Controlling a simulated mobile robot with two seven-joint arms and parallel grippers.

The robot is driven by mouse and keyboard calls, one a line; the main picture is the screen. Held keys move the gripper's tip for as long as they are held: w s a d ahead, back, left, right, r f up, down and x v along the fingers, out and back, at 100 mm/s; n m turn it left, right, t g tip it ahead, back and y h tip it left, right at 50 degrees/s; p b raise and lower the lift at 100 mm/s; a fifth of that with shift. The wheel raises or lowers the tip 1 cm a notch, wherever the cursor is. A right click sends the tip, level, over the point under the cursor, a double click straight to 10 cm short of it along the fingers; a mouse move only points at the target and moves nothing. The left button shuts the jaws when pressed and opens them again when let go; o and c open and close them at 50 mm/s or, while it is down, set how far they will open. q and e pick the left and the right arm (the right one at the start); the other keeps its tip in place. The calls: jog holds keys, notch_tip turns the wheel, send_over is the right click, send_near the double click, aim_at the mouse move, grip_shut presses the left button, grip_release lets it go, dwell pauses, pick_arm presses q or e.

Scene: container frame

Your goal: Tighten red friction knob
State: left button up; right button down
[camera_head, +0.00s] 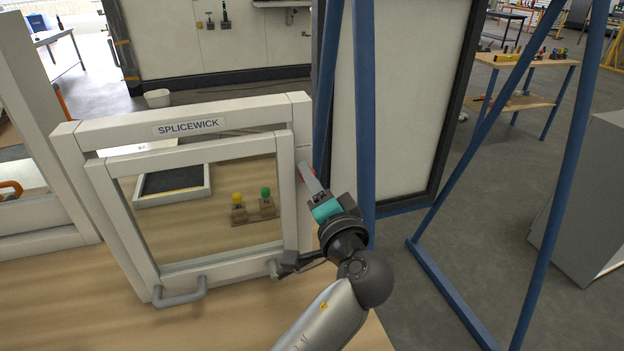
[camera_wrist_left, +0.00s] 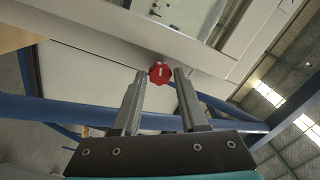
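The red friction knob (camera_wrist_left: 160,72) shows in the left wrist view as a lobed red knob with a pale mark, on the side of the white frame. In the head view only a red sliver of it shows at the frame's right side, mostly hidden by the fingers. My left gripper (camera_wrist_left: 160,78) is open, with its fingertips on either side of the knob in the picture and gaps visible. Whether the tips reach past the knob is unclear. In the head view this gripper (camera_head: 309,179) points up at the frame's right post. My right gripper is not in view.
The white SPLICEWICK frame (camera_head: 298,130) stands on a wooden table, with a grey handle (camera_head: 180,298) low on its sash. Behind the glass are a black-topped tray and yellow and green buttons. Blue stand legs (camera_head: 366,120) rise close to the right of my left gripper.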

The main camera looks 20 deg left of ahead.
pick_arm(q)
grip_shut()
jog(key=shift+a+m+p, duration=0.1)
jog(key=shift+m+p, duration=3.8)
jog(key=shift+p, duration=0.1)
jog(key=shift+o, duration=0.7)
grip_release()
jog(key=shift+f, duration=0.1)
